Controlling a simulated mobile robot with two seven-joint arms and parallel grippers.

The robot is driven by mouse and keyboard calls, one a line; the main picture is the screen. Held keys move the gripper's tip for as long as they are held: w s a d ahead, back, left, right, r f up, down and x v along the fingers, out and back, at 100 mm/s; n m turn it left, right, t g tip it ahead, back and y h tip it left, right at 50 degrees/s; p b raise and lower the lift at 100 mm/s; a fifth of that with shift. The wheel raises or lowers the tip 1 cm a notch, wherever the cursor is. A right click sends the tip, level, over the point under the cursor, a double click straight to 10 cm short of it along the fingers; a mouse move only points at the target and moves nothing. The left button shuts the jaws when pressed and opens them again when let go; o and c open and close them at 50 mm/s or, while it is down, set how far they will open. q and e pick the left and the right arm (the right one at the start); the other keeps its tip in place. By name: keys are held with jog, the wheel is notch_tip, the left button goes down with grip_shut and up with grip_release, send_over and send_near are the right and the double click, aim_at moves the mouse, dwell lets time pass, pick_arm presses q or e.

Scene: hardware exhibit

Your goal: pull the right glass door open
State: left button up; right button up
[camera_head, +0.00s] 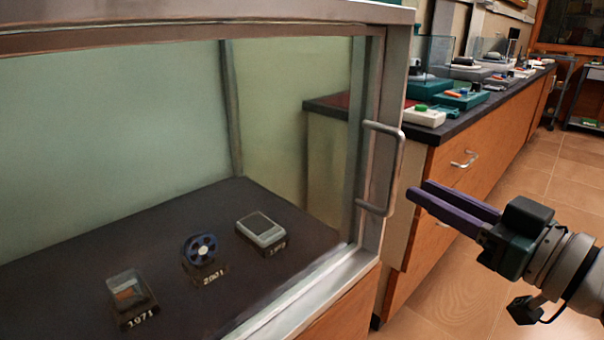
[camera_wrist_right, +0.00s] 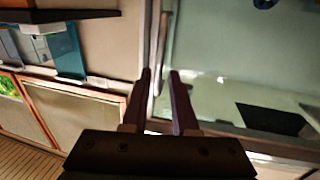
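The glass door (camera_head: 295,130) fronts a display case and appears closed in its metal frame. Its vertical metal handle (camera_head: 397,165) is on the right edge of the frame. My right gripper (camera_head: 417,189) comes in from the right with purple fingers pointing at the handle, its tips just right of it in the picture. In the right wrist view, the fingers of the gripper (camera_wrist_right: 160,73) are apart with nothing clearly between them. A vertical bar that looks like the handle (camera_wrist_right: 161,45) is beyond the tips. I cannot tell the exact distance. My left gripper is not in view.
Inside the case stand a grey device (camera_head: 262,230), a blue reel (camera_head: 201,250) and a small clear block (camera_head: 127,291) on labelled stands. A dark-topped wooden counter (camera_head: 470,130) with several exhibits runs behind on the right. Tiled floor (camera_head: 450,300) is open below my right gripper.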

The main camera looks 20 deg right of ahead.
aim_at(398, 178)
jog(key=w, duration=0.3)
jog(key=w+a+b, duration=0.1)
jog(key=w, duration=0.2)
jog(key=shift+w+a, duration=0.15)
jog(key=shift+w, duration=0.1)
grip_shut()
dwell(1.2)
